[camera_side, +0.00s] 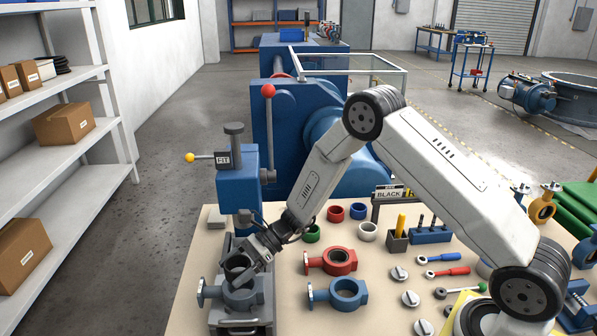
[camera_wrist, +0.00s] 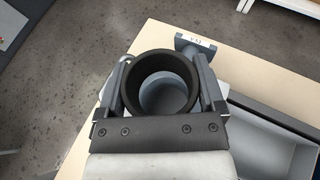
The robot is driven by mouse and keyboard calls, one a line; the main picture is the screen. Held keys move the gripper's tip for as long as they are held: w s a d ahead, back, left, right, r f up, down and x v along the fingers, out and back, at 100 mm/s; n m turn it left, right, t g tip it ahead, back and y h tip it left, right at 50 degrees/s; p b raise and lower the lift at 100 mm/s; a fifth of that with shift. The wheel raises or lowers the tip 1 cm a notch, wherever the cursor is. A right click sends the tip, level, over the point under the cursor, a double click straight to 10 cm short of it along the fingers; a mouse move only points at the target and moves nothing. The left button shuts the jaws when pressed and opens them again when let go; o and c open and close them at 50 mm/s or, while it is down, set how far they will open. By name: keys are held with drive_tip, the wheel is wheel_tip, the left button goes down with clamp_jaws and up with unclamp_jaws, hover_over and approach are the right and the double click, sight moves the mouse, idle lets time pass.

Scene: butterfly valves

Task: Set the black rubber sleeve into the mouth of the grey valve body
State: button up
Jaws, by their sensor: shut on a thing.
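My gripper (camera_side: 248,258) is shut on the black rubber sleeve (camera_side: 231,272), a thick ring held with its opening facing up. In the wrist view the sleeve (camera_wrist: 133,76) sits between the two fingers, and grey shows through its bore. The grey valve body (camera_side: 243,299) stands in a dark fixture at the front left of the bench, directly below the sleeve. Its flanged stem also shows in the wrist view (camera_wrist: 197,50).
A blue press (camera_side: 246,190) with a FIT label stands just behind the fixture. A red valve body (camera_side: 338,262) and a blue valve body (camera_side: 347,294) lie to the right. Several coloured rings, knobs and tools lie farther right. A grey tray (camera_wrist: 270,140) shows in the wrist view.

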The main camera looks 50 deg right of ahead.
sight(225, 293)
drive_tip(key=shift+f, duration=1.1)
drive_tip(key=shift+f, duration=0.6)
idle(1.5)
drive_tip(key=shift+s+f, duration=0.15)
drive_tip(key=shift+f, duration=0.3)
idle(0.4)
drive_tip(key=o, duration=1)
drive_tip(key=shift+c, duration=0.2)
drive_tip(key=shift+r, duration=0.15)
drive_tip(key=shift+r, duration=3.55)
